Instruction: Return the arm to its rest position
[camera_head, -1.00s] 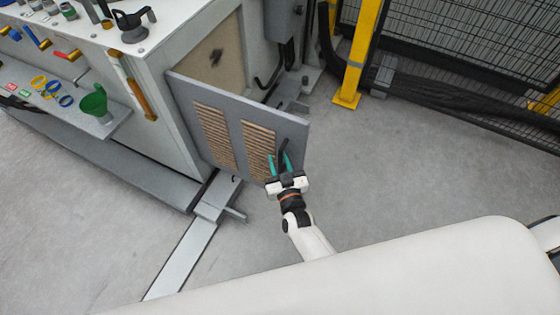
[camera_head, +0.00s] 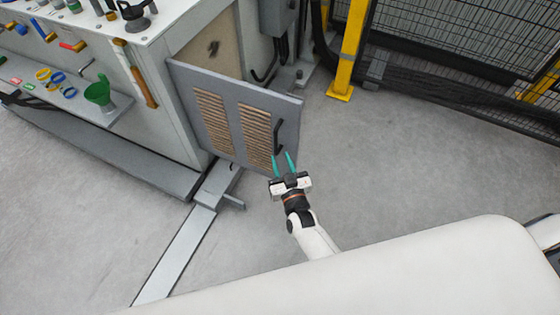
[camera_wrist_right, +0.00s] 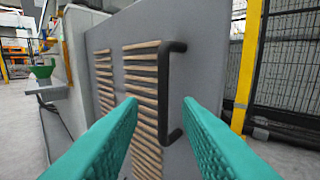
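My right gripper (camera_head: 285,165) is in front of the grey louvred door (camera_head: 228,112) of the cabinet, near its right edge. Its two teal fingers are apart with nothing between them, and they also show in the right wrist view (camera_wrist_right: 160,135). The door stands swung open from the cabinet (camera_head: 172,115). Its black handle (camera_head: 279,138) lies just beyond the fingertips; in the right wrist view the handle (camera_wrist_right: 164,95) shows as a dark bracket between the fingers, apart from them. My left gripper is not in view.
A shelf (camera_head: 105,120) with a green funnel (camera_head: 99,93) and tools juts from the cabinet's left side. A yellow post (camera_head: 349,50) and black mesh fence (camera_head: 440,60) stand behind right. A metal floor rail (camera_head: 180,250) runs below the door. The floor on the right is clear.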

